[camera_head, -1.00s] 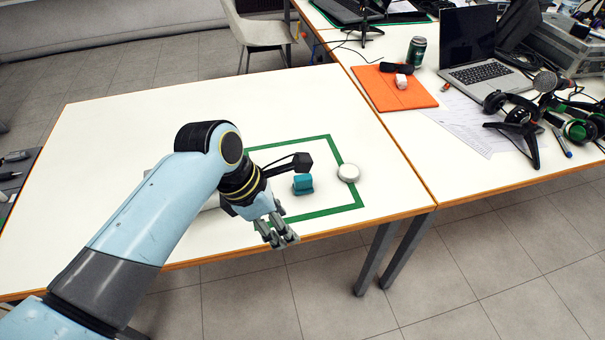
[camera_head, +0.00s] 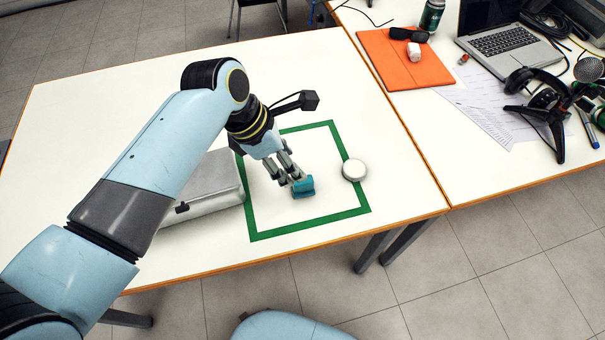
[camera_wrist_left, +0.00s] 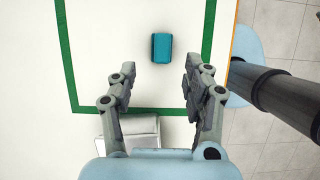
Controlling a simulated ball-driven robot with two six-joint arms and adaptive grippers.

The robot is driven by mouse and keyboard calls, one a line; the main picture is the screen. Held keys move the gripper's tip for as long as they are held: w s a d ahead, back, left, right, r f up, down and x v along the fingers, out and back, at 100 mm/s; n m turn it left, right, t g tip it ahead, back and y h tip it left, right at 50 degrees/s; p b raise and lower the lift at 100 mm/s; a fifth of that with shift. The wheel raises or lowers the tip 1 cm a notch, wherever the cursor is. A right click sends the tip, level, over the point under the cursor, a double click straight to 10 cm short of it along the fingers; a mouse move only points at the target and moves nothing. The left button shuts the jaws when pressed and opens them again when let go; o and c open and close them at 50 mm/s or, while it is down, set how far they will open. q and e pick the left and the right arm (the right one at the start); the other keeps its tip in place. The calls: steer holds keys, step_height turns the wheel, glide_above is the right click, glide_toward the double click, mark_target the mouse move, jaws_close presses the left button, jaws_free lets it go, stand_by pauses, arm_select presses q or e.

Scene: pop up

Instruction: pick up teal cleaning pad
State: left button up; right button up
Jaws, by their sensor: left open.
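The teal cleaning pad (camera_head: 303,188) lies on the white table inside a green square outline. In the left wrist view the pad (camera_wrist_left: 162,48) is ahead of the fingertips, in line with the gap between them. My left gripper (camera_head: 288,178) is open and empty, close beside the pad; in the head view its fingers overlap the pad's left edge. The open fingers show wide apart in the left wrist view (camera_wrist_left: 157,80). I cannot tell its exact height over the table. My right gripper is not in view.
A grey metal case (camera_head: 205,188) stands left of the green outline (camera_head: 310,226), partly behind my arm. A round white object (camera_head: 354,170) sits on the outline's right side. The adjoining table holds an orange folder (camera_head: 402,62), laptop (camera_head: 500,42) and headphones.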

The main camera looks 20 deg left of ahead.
mark_target(303, 182)
arm_select(q)
steer(key=x, duration=0.3)
steer(key=shift+s+d+f, duration=0.1)
steer(key=shift+d, duration=0.05)
steer(key=shift+f, duration=0.4)
steer(key=b+x, duration=0.1)
steer(key=x, duration=0.2)
steer(key=shift+d+f, duration=0.2)
steer(key=shift+f, duration=0.2)
steer(key=shift+d+f, duration=0.1)
steer(key=shift+f, duration=0.25)
steer(key=shift+c, duration=1.5)
steer(key=c, duration=0.7)
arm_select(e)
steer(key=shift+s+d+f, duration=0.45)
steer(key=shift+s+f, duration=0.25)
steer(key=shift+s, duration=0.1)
arm_select(q)
steer(key=shift+r, duration=0.2)
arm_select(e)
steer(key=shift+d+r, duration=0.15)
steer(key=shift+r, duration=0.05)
